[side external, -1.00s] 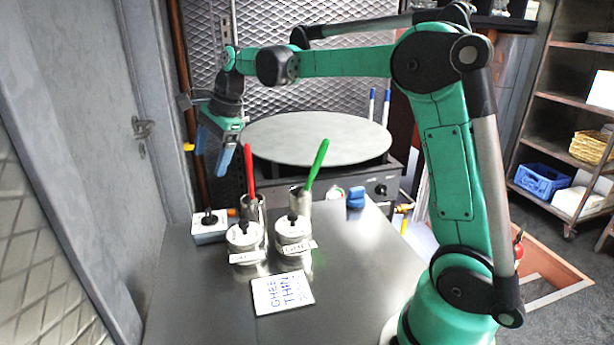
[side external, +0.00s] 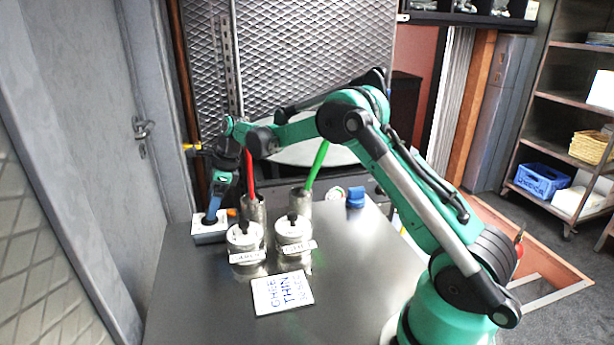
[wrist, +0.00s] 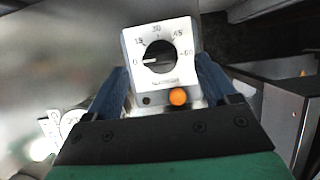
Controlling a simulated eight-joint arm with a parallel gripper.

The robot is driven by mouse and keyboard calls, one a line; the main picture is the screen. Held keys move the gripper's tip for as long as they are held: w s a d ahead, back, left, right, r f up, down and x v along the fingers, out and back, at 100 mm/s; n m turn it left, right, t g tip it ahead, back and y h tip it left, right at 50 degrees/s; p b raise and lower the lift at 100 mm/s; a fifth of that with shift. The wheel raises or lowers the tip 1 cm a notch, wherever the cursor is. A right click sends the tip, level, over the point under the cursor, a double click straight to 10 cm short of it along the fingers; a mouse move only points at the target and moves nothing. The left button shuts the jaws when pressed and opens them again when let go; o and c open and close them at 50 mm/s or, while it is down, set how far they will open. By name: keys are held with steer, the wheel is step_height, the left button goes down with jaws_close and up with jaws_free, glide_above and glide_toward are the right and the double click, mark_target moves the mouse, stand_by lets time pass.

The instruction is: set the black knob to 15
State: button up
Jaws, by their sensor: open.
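The black knob (wrist: 159,57) sits on a white timer box (wrist: 183,34), marked 0, 15, 30, 45 and 60. Its white pointer line points left, at about the 0 mark. In the side external view the white box (side external: 208,238) stands at the table's far left corner. My gripper (side external: 214,208) is down over the box there and mostly hides the knob. In the wrist view my gripper's blue fingers are spread, one on each side of the box, with the knob between them. I cannot tell whether they touch anything.
Two white-lidded pots (side external: 245,237) (side external: 294,233) stand right of the box. Behind them are metal cups with a red-handled tool (side external: 249,172) and a green-handled tool (side external: 317,163). A handwritten card (side external: 282,293) lies in front. The table's left front is clear.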

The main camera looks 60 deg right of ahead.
steer(key=shift+x, duration=1)
jaws_close()
steer(key=shift+m, duration=0.3)
steer(key=m, duration=0.2)
steer(key=m+t+h, duration=0.1)
steer(key=m, duration=0.1)
steer(key=shift+s+a, duration=0.1)
steer(key=shift+a, duration=0.1)
steer(key=shift+a+m+h, duration=0.1)
steer(key=shift+m+h, duration=0.9)
steer(key=shift+m, duration=1)
